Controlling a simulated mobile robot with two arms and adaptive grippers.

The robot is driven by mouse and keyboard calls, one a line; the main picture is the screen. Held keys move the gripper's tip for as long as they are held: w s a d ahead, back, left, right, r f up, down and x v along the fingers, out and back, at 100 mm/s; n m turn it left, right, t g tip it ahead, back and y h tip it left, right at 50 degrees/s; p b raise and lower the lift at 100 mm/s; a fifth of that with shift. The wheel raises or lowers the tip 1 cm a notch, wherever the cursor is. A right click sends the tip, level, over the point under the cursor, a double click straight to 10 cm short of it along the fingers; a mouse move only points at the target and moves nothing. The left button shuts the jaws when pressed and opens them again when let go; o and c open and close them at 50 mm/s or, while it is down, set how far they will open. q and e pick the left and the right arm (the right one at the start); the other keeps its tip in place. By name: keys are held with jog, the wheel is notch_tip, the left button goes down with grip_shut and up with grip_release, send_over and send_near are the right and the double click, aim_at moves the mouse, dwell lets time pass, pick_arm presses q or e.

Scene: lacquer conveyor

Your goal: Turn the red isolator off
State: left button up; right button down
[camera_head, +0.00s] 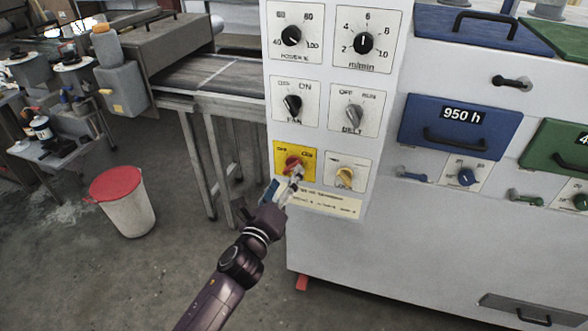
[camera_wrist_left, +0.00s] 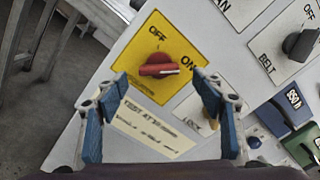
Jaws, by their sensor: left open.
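The red isolator (camera_head: 293,164) is a red rotary knob on a yellow plate marked OFF and ON, low on the white control panel. In the left wrist view the isolator (camera_wrist_left: 159,68) has its white pointer mark toward ON. My left gripper (camera_head: 283,187) is at the panel just below the knob and partly covers it in the head view. In the left wrist view my left gripper (camera_wrist_left: 162,100) is open, its blue-padded fingers spread either side below the knob, with nothing between them. I cannot tell whether a finger touches the panel. My right gripper is not in view.
A yellow lock knob (camera_head: 345,175) sits right of the isolator. The black fan knob (camera_head: 292,105) and grey belt knob (camera_head: 353,115) are above. Blue drawer (camera_head: 459,127) is at right. A white bin with a red lid (camera_head: 117,184) stands on the floor at left.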

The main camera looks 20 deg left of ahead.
aim_at(290, 170)
pick_arm(q)
jog(key=shift+w, duration=2.55)
jog(key=shift+c, duration=0.6)
jog(key=c, duration=1)
